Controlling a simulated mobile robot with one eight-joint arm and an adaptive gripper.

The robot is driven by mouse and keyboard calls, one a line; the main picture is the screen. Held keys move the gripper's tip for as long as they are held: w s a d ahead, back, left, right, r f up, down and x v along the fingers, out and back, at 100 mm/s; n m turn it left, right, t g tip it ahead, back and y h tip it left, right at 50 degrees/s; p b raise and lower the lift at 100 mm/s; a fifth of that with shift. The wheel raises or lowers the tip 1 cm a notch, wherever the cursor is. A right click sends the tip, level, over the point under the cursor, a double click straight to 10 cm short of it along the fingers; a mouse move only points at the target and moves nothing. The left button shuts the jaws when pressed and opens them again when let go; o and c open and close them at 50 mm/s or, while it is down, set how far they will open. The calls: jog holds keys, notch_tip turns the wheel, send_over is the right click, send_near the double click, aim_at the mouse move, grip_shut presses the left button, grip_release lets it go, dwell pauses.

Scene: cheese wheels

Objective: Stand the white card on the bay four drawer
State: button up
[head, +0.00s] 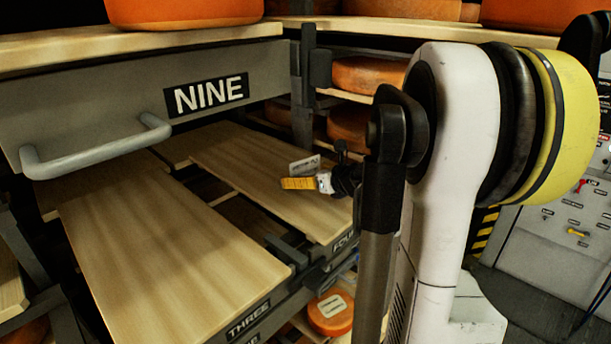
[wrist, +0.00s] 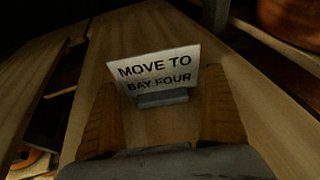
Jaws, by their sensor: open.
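The white card (head: 305,165) stands on the right wooden drawer board (head: 240,155), whose front label is partly hidden and reads like FOUR. In the wrist view the card (wrist: 155,66) reads MOVE TO BAY FOUR and stands slightly tilted in a small grey foot (wrist: 162,98) on the bare wood. My gripper (head: 300,183) is low over that board, just in front of the card. In the wrist view its two orange fingers (wrist: 162,108) are spread, one on each side of the card's foot, with gaps visible between them and the foot. Nothing is gripped.
Drawer board THREE (head: 165,245) lies pulled out at left. The grey NINE drawer front (head: 150,105) with its bar handle hangs above both boards. Orange cheese wheels (head: 368,75) sit on shelves behind, and another cheese (head: 330,312) lies below. The board around the card is clear.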

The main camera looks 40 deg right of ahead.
jog(key=v, duration=1.2)
jog(key=shift+f, duration=0.1)
